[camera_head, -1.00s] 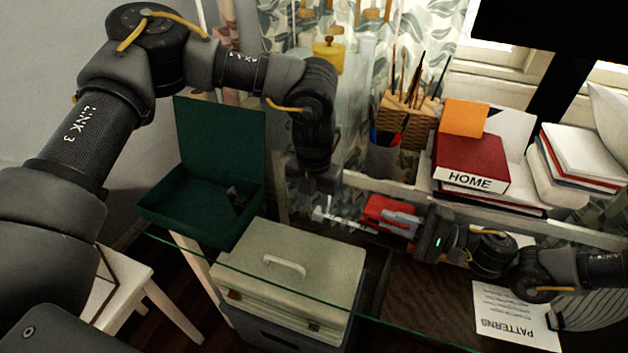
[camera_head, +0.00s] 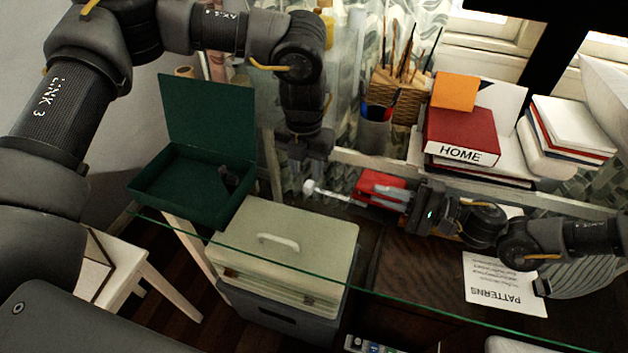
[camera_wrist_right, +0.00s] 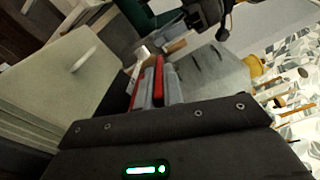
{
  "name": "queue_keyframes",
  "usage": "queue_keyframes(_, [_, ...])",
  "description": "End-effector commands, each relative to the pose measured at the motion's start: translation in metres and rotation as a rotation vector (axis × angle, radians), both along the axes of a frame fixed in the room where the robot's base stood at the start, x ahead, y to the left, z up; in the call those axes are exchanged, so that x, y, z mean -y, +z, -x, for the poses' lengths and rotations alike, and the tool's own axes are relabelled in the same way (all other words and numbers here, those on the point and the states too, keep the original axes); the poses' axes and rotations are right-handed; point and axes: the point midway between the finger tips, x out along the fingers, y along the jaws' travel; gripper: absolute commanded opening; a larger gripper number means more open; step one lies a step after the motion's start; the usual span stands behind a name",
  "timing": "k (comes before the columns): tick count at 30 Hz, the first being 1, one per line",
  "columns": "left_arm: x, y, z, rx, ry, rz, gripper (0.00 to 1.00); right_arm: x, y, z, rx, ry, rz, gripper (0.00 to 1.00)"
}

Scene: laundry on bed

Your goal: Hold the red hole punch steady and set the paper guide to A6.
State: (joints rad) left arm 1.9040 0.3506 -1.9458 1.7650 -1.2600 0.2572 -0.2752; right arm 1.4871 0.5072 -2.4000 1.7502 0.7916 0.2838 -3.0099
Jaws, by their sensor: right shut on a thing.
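The red hole punch (camera_head: 377,185) is near the middle of the head view, its long guide bar with a pale end (camera_head: 318,190) pointing left. My right gripper (camera_head: 392,197) is shut on the hole punch from the right. In the right wrist view the red and grey punch (camera_wrist_right: 157,85) sits between the grey fingers. My left gripper (camera_head: 304,172) hangs pointing down just above the guide's pale end. It also shows at the top of the right wrist view (camera_wrist_right: 215,22). Its fingertips are too dark and small to tell open from shut. The guide's size marks cannot be read.
An open green box (camera_head: 185,195) stands at left, beside a cream case with a handle (camera_head: 290,225). A glass table edge (camera_head: 400,293) crosses the front. Behind are a pen cup (camera_head: 374,135), a red HOME binder (camera_head: 462,135) and books. A PATTERNS sheet (camera_head: 500,285) lies at right.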

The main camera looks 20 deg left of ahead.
Motion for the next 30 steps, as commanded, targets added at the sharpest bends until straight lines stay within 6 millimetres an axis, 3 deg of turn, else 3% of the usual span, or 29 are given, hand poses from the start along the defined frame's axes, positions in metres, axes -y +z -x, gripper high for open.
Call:
queue_keyframes(6, [0.001,0.043,0.0,0.003,-0.001,0.002,0.4,0.001,-0.002,0.0,-0.003,-0.001,0.004,0.0])
queue_keyframes(12, [0.001,0.068,0.0,0.001,0.0,0.001,0.4,0.0,-0.002,0.0,-0.003,-0.001,0.004,0.0])
queue_keyframes(18, [0.001,0.077,0.0,0.0,-0.001,0.001,0.4,0.0,-0.002,0.0,-0.003,0.0,0.004,0.0])
queue_keyframes(30, [0.004,0.076,-0.004,0.001,-0.022,0.004,0.4,0.0,-0.002,0.0,-0.003,0.0,0.004,0.0])
